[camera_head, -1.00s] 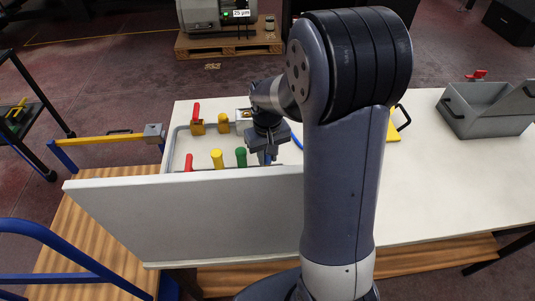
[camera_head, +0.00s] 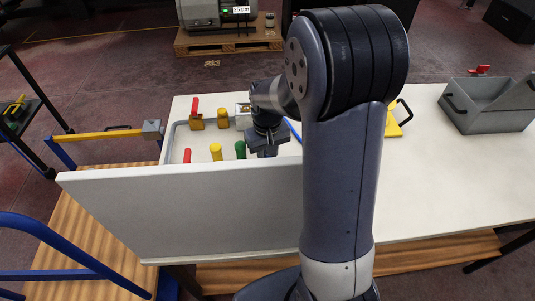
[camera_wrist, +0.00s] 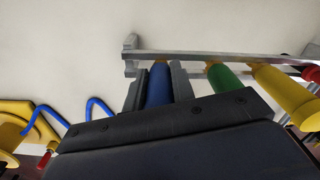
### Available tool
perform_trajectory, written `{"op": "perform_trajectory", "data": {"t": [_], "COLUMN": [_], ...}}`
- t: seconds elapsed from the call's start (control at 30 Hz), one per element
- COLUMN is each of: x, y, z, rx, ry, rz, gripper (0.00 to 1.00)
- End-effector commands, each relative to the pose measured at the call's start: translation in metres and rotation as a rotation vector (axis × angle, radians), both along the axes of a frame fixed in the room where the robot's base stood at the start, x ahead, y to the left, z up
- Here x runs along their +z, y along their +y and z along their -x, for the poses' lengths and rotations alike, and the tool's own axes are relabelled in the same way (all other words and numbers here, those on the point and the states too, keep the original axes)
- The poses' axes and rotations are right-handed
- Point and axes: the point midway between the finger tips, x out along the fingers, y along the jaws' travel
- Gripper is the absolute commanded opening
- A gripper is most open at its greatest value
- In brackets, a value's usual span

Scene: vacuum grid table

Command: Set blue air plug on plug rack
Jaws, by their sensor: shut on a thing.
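The blue air plug (camera_wrist: 159,85) is between my gripper's fingers (camera_wrist: 155,88) in the wrist view, its far end at the rails of the grey plug rack (camera_wrist: 215,55). I cannot tell whether it is seated. A green plug (camera_wrist: 224,80), a yellow plug (camera_wrist: 284,95) and a red plug (camera_wrist: 311,73) stand in line to its right. In the head view my gripper (camera_head: 267,153) points down right of the green plug (camera_head: 240,150), the yellow plug (camera_head: 216,152) and the red plug (camera_head: 187,156). The blue plug is hidden there.
A white upright panel (camera_head: 180,215) stands in front of the rack and hides its lower part. Valves with a red handle (camera_head: 195,105) are behind. A blue hose (camera_wrist: 95,105) curls left of the gripper. A grey open box (camera_head: 485,110) sits at the right; the tabletop (camera_head: 450,190) between is clear.

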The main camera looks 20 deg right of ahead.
Motion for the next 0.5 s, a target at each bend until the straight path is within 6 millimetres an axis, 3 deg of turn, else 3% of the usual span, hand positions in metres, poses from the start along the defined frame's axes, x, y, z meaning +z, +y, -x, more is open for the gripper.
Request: {"op": "perform_trajectory", "data": {"t": [0.2,0.23,0.5], "x": [-0.0001,0.0,0.0], "y": [0.0,0.0,0.0], "z": [0.0,-0.0001,-0.0001], "rx": [0.0,0.0,0.0], "ry": [0.0,0.0,0.0], "rz": [0.0,0.0,0.0], "gripper": [0.01,0.25,0.47]}}
